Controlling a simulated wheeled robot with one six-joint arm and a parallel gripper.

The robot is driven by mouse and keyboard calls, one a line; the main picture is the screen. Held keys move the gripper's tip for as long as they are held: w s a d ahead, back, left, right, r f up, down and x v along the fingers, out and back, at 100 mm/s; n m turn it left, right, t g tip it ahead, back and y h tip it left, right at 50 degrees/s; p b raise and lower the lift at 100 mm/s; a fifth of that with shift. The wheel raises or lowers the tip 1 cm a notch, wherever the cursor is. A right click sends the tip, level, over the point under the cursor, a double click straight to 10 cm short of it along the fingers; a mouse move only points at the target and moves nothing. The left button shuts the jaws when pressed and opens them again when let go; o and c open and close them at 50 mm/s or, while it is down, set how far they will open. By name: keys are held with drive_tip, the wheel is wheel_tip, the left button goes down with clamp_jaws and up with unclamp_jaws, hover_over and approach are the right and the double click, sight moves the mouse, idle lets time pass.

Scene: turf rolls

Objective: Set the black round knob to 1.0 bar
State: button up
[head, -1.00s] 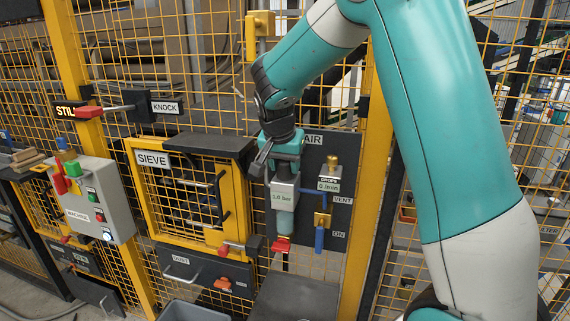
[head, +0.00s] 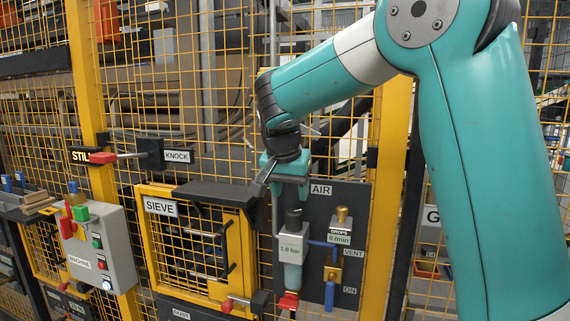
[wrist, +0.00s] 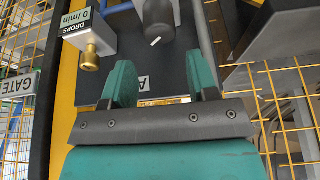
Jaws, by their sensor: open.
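The black round knob (head: 293,218) tops a grey regulator (head: 291,247) on the AIR panel. The regulator's display reads 1.0 bar. In the wrist view the knob (wrist: 158,14) shows a white mark and stands beyond the fingertips, apart from them. My gripper (head: 288,194) is open and empty, a little above the knob. Its two teal fingers (wrist: 162,78) are spread apart in the wrist view.
A brass DROPS knob (head: 341,214) with a 0 l/min display stands right of the regulator. A blue valve handle (head: 330,294) and red handle (head: 288,302) are below. The SIEVE box (head: 192,240) is to the left, with mesh fence behind.

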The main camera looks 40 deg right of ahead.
drive_tip(key=v, duration=0.9)
drive_tip(key=shift+r, duration=0.35)
drive_tip(key=s+a+f+n+g+y+b, duration=0.1)
drive_tip(key=s+a+f+n+y, duration=0.3)
drive_tip(key=s+a+f+n, duration=0.5)
drive_tip(key=s+a+f+n+g+y+b, duration=0.1)
drive_tip(key=s+a+f+n+y+b, duration=0.3)
drive_tip(key=s+a+f+n, duration=0.5)
drive_tip(key=s+a+f, duration=0.1)
drive_tip(key=s+f, duration=0.1)
drive_tip(key=s, duration=0.4)
drive_tip(key=shift+s+g, duration=0.35)
drive_tip(key=shift+g, duration=0.05)
drive_tip(key=shift+d, duration=0.15)
